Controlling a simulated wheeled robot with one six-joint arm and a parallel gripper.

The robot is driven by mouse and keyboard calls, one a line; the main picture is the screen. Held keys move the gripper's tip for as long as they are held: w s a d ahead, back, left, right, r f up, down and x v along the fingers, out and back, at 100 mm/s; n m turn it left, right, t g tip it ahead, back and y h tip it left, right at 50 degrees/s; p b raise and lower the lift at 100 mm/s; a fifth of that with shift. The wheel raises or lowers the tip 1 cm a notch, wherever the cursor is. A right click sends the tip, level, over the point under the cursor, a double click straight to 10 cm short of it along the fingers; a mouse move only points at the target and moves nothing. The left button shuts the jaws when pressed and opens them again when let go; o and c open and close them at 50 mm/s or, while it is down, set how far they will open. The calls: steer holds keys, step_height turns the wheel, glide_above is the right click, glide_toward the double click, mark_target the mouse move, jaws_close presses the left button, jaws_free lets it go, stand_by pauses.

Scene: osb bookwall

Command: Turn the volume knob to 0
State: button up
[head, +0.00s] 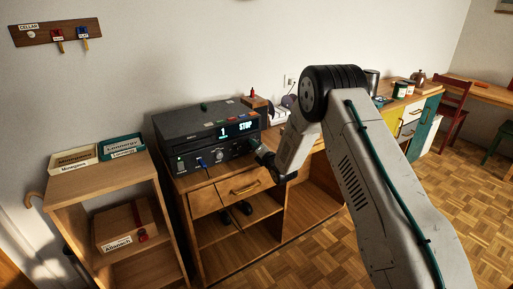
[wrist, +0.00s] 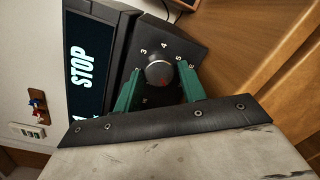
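The volume knob (wrist: 158,72) is a dark round knob with a grey face, on the black front panel of the audio unit (wrist: 200,42). In the head view my gripper (head: 262,155) is at the right end of the audio unit (head: 200,122) and hides the knob.
The display (head: 238,130) reads 1 and STOP. Smaller knobs and a plugged blue cable (head: 203,163) are on the panel left of my gripper. The unit stands on a wooden cabinet (head: 205,201). A lower shelf (head: 110,175) with labelled boxes stands to the left.

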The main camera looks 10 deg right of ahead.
steer(key=shift+o, duration=0.8)
steer(key=v, duration=0.7)
steer(key=shift+s, duration=0.4)
